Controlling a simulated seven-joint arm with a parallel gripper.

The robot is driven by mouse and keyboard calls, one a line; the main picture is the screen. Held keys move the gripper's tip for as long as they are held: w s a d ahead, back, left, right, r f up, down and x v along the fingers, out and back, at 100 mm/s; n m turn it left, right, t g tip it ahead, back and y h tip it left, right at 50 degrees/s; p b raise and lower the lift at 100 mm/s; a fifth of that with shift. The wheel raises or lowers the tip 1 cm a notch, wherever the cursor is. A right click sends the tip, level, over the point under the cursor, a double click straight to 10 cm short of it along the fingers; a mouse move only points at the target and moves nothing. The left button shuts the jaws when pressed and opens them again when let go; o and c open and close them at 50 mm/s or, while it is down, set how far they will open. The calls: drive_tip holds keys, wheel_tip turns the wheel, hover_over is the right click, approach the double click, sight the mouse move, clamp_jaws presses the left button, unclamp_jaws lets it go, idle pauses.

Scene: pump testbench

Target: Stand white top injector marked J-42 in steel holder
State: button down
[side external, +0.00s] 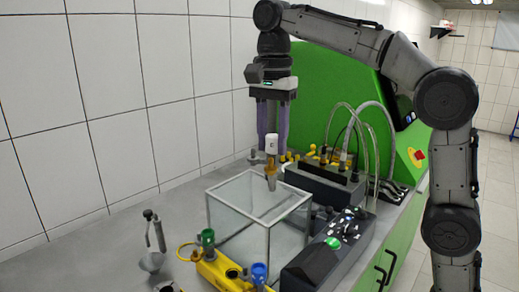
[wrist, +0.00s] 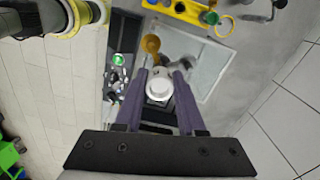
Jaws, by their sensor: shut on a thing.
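My gripper (side external: 272,145) is shut on an injector with a white top (side external: 271,144), a brass-coloured middle and a grey tip. It holds the injector upright, tip down, above the glass box (side external: 236,200). In the wrist view the white top (wrist: 159,85) sits between the purple fingers of my gripper (wrist: 160,76). No marking can be read on it. Grey metal stands are on the bench at the lower left, one a small cup-shaped piece (side external: 150,262) with a thin upright part beside it. I cannot tell for sure which is the steel holder.
A yellow block (side external: 218,272) with green and blue fittings stands in front of the glass box. A black control box (side external: 325,250) is at its right. A dark unit with hoses (side external: 325,185) stands behind. The bench between the box and the wall is mostly clear.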

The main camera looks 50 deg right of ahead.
drive_tip(key=w+d+f+m, duration=0.25)
drive_tip(key=d+m, duration=0.35)
drive_tip(key=d, duration=0.6)
drive_tip(key=w+d+f+m, duration=0.2)
drive_tip(key=d+f+m, duration=0.3)
drive_tip(key=d+f, duration=0.1)
drive_tip(key=w+d+f+m, duration=0.3)
drive_tip(key=d+f, duration=0.3)
drive_tip(key=f, duration=0.2)
drive_tip(key=shift+f+m, duration=0.25)
drive_tip(key=shift+m, duration=0.65)
drive_tip(key=shift+f, duration=1.05)
drive_tip(key=shift+f, duration=0.35)
drive_tip(key=shift+f, duration=0.6)
drive_tip(key=shift+f, duration=0.3)
drive_tip(key=shift+f, duration=0.45)
idle(0.3)
